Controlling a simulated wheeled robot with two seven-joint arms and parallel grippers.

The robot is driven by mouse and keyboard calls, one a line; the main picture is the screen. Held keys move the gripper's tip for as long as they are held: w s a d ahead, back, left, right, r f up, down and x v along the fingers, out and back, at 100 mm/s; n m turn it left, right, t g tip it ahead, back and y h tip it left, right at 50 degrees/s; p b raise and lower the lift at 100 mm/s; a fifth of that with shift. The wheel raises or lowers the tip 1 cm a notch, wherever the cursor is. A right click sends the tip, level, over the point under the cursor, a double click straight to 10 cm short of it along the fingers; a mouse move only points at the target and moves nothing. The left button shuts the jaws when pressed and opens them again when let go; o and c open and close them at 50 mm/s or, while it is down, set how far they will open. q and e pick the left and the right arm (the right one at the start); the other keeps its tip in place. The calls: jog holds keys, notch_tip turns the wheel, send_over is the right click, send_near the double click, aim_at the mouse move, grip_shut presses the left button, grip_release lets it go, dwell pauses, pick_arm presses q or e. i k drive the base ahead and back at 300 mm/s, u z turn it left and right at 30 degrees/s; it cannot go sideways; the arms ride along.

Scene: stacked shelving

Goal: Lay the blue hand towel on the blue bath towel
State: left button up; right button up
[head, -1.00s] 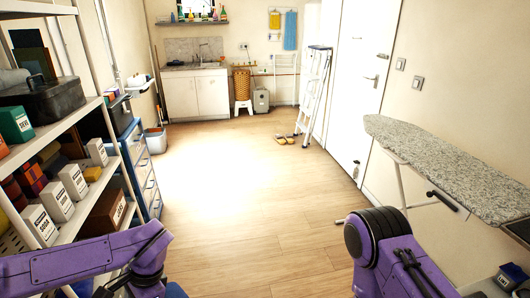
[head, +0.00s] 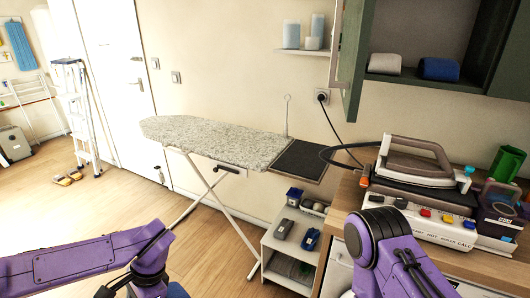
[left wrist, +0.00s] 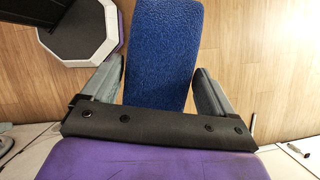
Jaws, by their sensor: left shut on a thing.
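In the left wrist view my left gripper (left wrist: 160,68) is shut on the blue hand towel (left wrist: 162,35), a textured dark-blue cloth between the two fingers, above the wooden floor. In the head view only my arm links show, so neither gripper is seen there. A folded dark-blue towel (head: 440,69) lies in the open wall cabinet at the upper right, beside a folded grey towel (head: 384,64). A lighter blue towel (head: 19,45) hangs on the far wall at left. I cannot tell for certain which is the bath towel. My right gripper is out of view.
An ironing board (head: 215,140) stands along the wall. A steam iron (head: 415,160) on its base sits on the wooden counter (head: 349,192), below the cabinet (head: 358,95). A small white shelf unit (head: 290,263) stands beside the counter. Open floor lies at left.

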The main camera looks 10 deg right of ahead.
aim_at(438, 66)
jog(key=z, duration=2.15)
